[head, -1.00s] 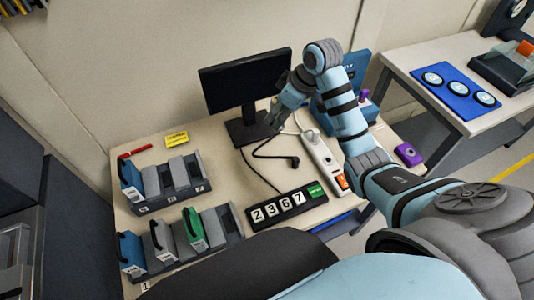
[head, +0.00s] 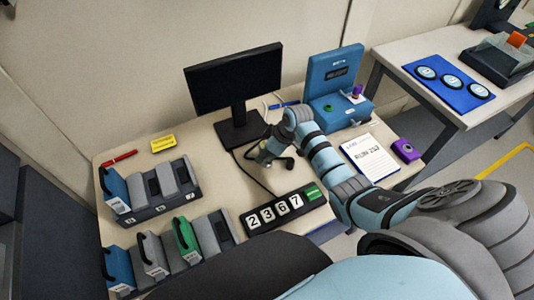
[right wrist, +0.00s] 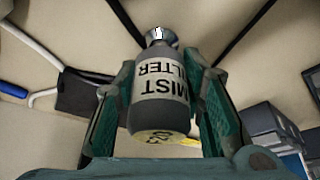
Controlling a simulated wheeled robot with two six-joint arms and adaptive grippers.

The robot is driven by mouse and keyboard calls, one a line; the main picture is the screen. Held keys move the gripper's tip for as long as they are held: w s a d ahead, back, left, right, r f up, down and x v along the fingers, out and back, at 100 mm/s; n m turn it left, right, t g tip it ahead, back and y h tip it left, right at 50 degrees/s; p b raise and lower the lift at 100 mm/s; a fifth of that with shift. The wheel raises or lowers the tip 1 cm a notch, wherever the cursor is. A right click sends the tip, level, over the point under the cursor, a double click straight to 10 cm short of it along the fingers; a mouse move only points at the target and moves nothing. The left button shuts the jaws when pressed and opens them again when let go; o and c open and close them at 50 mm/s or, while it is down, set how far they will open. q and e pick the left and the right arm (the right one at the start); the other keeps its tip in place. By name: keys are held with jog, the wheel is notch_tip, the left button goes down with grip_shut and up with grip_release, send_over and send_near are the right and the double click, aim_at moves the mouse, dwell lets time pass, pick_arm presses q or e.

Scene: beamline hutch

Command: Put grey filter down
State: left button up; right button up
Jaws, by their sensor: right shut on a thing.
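The grey filter (right wrist: 158,112) is a small grey canister with a white label reading "MIST FILTER", a silver end and a yellow-marked end. In the right wrist view it sits between the two green-padded fingers of my right gripper (head: 266,156), which is shut on it. In the head view that gripper hangs over the desk (head: 228,170), in front of the monitor stand; I cannot make out the filter there or tell its height above the desk. My left gripper is out of view.
A monitor (head: 232,82) stands behind the gripper. A number panel 2367 (head: 283,207) lies in front. Racks of cassettes (head: 160,205) fill the left. A blue device (head: 336,85), a notepad (head: 370,157) and a purple item (head: 405,151) are on the right.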

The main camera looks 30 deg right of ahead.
jog(key=o, duration=0.8)
jog(key=shift+f, duration=0.1)
jog(key=o, duration=0.4)
jog(key=shift+s, duration=0.15)
